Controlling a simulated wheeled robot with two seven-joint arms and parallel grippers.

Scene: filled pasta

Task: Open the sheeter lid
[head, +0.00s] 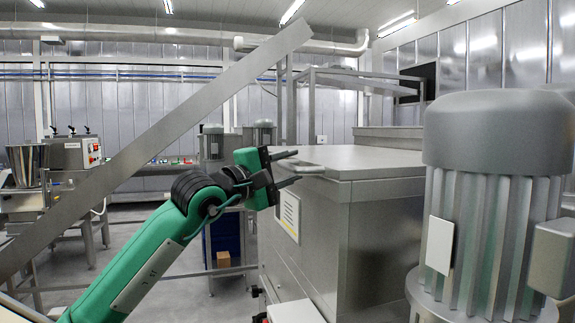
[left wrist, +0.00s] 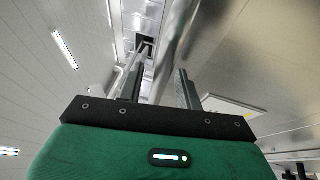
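The sheeter is a large steel box (head: 375,240) right of centre in the head view. Its flat steel lid (head: 370,158) lies level on top and looks closed. A pale bar handle (head: 309,169) sticks out at the lid's left edge. My left gripper (head: 297,168) is at this handle, fingers pointing right, one finger above and one below it in the picture. The fingers are apart; I cannot tell whether they touch the handle. The left wrist view shows the two fingers (left wrist: 160,88) spread, with steel surfaces beyond. My right gripper is not in view.
A large grey motor (head: 500,190) with a ribbed body blocks the right foreground. A slanted steel beam (head: 150,150) crosses the left side. A labelled panel (head: 290,214) is on the sheeter's side. A bench with a metal pot (head: 27,165) stands at far left.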

